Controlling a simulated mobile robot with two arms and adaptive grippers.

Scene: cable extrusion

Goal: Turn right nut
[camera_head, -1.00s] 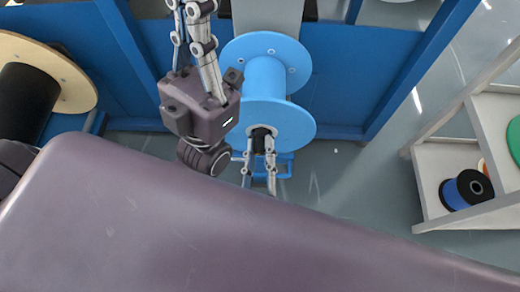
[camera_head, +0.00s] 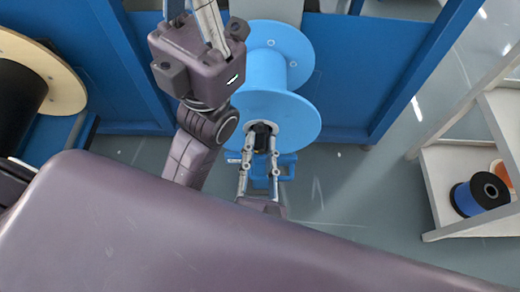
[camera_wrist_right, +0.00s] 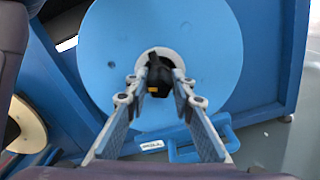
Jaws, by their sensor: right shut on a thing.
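The right nut (camera_head: 262,130) is a small dark piece at the centre of the near flange of a light blue spool (camera_head: 300,112). My right gripper (camera_head: 261,137) reaches up from below with a finger on each side of the nut and is shut on it. In the right wrist view, the nut (camera_wrist_right: 158,76) sits between the fingertips of the right gripper (camera_wrist_right: 160,72), and a small yellow mark shows on it. My left gripper (camera_head: 196,12) is left of the spool, fingers pointing up; its tips are cut off by the top edge.
A blue frame (camera_head: 355,70) stands around the spool. Below the nut is a blue handle-like bracket (camera_wrist_right: 184,155). A wooden-flanged black reel (camera_head: 65,75) is at the left. A white shelf (camera_head: 450,160) with a blue reel (camera_head: 465,200) is at the right.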

